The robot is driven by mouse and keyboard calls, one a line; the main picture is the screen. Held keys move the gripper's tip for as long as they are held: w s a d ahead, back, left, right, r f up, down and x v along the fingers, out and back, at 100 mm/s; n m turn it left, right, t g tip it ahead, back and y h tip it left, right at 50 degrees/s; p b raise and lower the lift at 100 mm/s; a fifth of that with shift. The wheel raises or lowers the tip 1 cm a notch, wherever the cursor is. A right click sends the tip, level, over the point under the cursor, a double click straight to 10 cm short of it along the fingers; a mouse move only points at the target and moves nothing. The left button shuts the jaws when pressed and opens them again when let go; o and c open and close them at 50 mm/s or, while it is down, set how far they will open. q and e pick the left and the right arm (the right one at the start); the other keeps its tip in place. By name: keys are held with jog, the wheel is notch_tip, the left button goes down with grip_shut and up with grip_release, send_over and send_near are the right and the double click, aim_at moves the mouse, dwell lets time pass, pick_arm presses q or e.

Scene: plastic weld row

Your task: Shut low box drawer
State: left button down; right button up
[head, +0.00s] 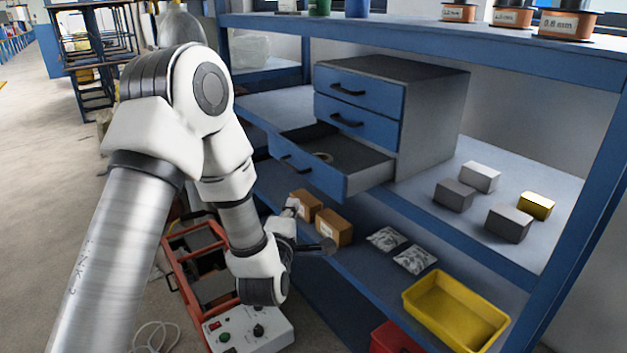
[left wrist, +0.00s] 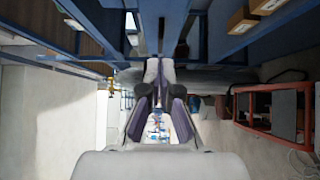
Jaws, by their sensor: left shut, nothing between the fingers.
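The box (head: 435,115) is a grey cabinet with three blue-fronted drawers, standing on the blue shelf in the head view. Its low drawer (head: 318,178) is pulled well out, with a dark handle on the front and a small round item inside. The two drawers above it are shut. My left gripper (head: 328,246) is below and in front of the low drawer, apart from it, at about the height of the lower shelf. Its fingers are shut and empty; they also show in the left wrist view (left wrist: 158,72). My right gripper is not in view.
Several small blocks (head: 508,223) lie on the shelf right of the box. The lower shelf holds brown cartons (head: 333,228), silvery packets (head: 415,259) and a yellow bin (head: 455,312). A blue beam (head: 570,55) crosses above. A red frame (head: 183,262) stands beneath my arm.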

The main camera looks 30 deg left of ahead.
pick_arm(q)
jog(key=p, duration=0.2)
send_near(316, 173)
jog(key=w+a, duration=0.1)
jog(key=a, duration=0.3)
jog(key=w, duration=0.2)
jog(key=w+d, duration=0.1)
jog(key=w, duration=0.1)
jog(key=shift+w+d+p, duration=0.1)
jog(key=shift+p, duration=0.3)
jog(key=shift+w+d, duration=0.25)
jog(key=shift+w, duration=0.1)
jog(key=shift+f, duration=0.1)
jog(key=shift+a, duration=0.1)
